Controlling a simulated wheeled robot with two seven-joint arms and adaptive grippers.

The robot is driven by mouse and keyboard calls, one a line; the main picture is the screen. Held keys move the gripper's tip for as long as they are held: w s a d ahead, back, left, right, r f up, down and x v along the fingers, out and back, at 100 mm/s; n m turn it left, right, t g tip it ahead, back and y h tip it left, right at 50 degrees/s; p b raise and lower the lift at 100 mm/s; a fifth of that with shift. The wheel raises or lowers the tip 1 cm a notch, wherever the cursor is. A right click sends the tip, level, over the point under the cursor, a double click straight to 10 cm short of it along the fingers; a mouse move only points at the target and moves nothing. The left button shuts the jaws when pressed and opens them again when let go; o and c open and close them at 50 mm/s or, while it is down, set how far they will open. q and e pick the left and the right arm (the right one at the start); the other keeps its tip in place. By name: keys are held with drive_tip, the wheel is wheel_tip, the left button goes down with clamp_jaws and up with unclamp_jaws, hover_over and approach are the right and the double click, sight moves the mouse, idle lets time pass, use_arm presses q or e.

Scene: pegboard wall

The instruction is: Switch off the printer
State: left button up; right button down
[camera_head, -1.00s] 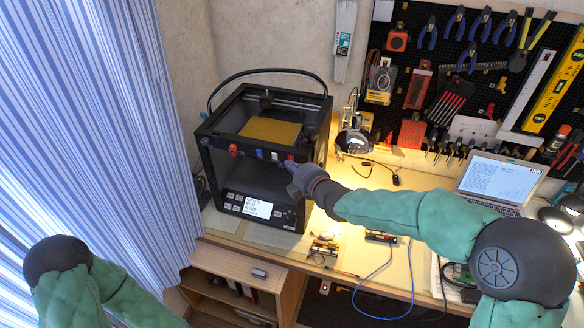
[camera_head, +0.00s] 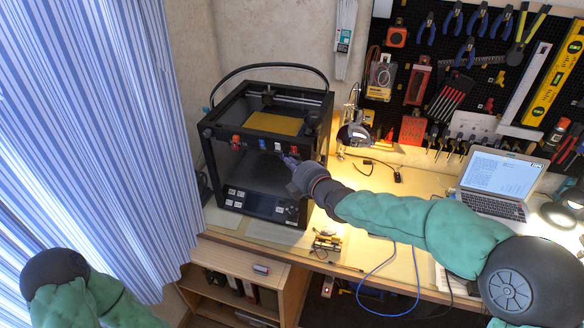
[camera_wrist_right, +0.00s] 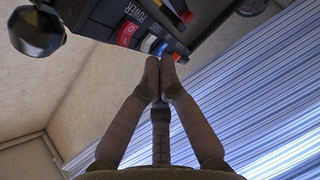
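The printer (camera_head: 222,165) is a black box-shaped machine with a yellow plate inside its open top, standing on the desk. Its display (camera_head: 262,206) is dark. Small red, blue and white switches line its upper front bar. The right wrist view shows the red switch (camera_wrist_right: 127,33) beside the word POWER, with white and blue switches next to it. My right gripper (camera_head: 285,157) is in front of this bar, at its right part. Its fingertips (camera_wrist_right: 160,62) are together and empty, just below the switches; I cannot tell if they touch. My left gripper is out of view.
A laptop (camera_head: 495,184) stands at the right of the desk. A small electronics board (camera_head: 327,243) lies in front of the printer. A tool pegboard (camera_head: 420,60) covers the back wall. A striped curtain (camera_head: 90,130) hangs close on the left.

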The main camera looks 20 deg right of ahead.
drive_tip(key=f+v, duration=0.2)
drive_tip(key=v, duration=0.8)
drive_tip(key=shift+s+a+f+p, duration=0.2)
drive_tip(key=shift+s+p, duration=0.05)
drive_tip(key=shift+p, duration=0.2)
drive_tip(key=s+a+f+m+g, duration=0.25)
drive_tip(key=f+m, duration=0.25)
drive_tip(key=f, duration=0.7)
drive_tip(key=s+a+f+m+g, duration=0.15)
drive_tip(key=f+m+g, duration=0.3)
drive_tip(key=f, duration=0.85)
drive_tip(key=s+a+f+m+g, duration=0.3)
drive_tip(key=s+f+m, duration=0.2)
drive_tip(key=s+f, duration=0.4)
drive_tip(key=s+a+f+m+g, duration=0.3)
drive_tip(key=s+f+m+g, duration=0.1)
drive_tip(key=s+f, duration=0.5)
wheel_tip(320, 180, down, 2)
drive_tip(key=shift+a+f+m+g+y, duration=0.15)
drive_tip(key=shift+a+m+g+y, duration=0.15)
drive_tip(key=shift+m, duration=0.55)
